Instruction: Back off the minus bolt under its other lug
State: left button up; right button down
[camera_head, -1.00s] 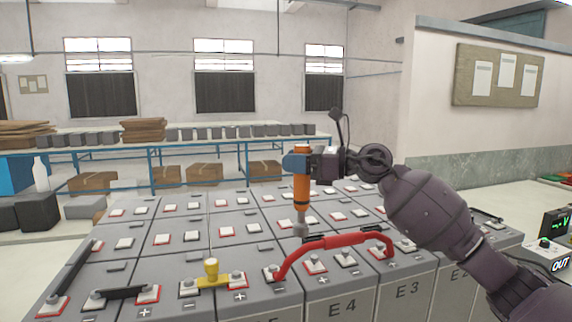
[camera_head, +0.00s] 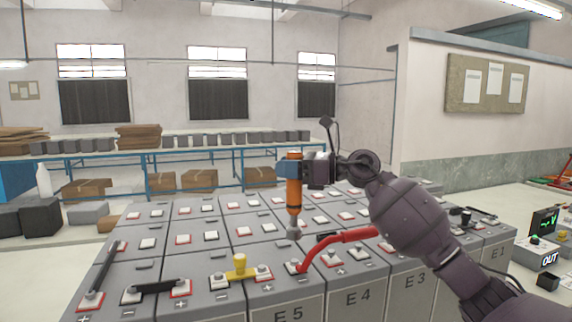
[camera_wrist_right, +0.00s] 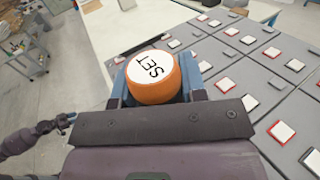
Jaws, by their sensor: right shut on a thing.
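My right gripper (camera_head: 296,168) is shut on an upright orange tool (camera_head: 294,196) with a grey socket tip (camera_head: 293,231). In the right wrist view its round white cap (camera_wrist_right: 152,68) reads SET. A red cable (camera_head: 340,240) arches from a lug on the cell marked E5 (camera_head: 289,316) toward the right; its far end is hidden behind my right arm. The bolt at the cable's near lug (camera_head: 297,266) sits on a red-edged pad, below the socket tip and apart from it. Part of my left arm, with its gripper (camera_wrist_right: 66,120), shows small at the left of the right wrist view.
A yellow link with a knob (camera_head: 240,264) stands just left of the cable's near lug. A black link (camera_head: 156,287) joins two pads farther left. Rows of grey cells with pads fill the bench. A meter (camera_head: 544,222) stands at the right.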

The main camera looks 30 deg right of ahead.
aim_at(288, 195)
jog(key=shift+d, duration=0.2)
jog(key=shift+a, duration=0.1)
jog(key=shift+f+b, duration=2.05)
jog(key=shift+f, duration=0.65)
jog(key=shift+f+b, duration=0.3)
jog(key=shift+b, duration=0.1)
jog(key=shift+f, duration=0.35)
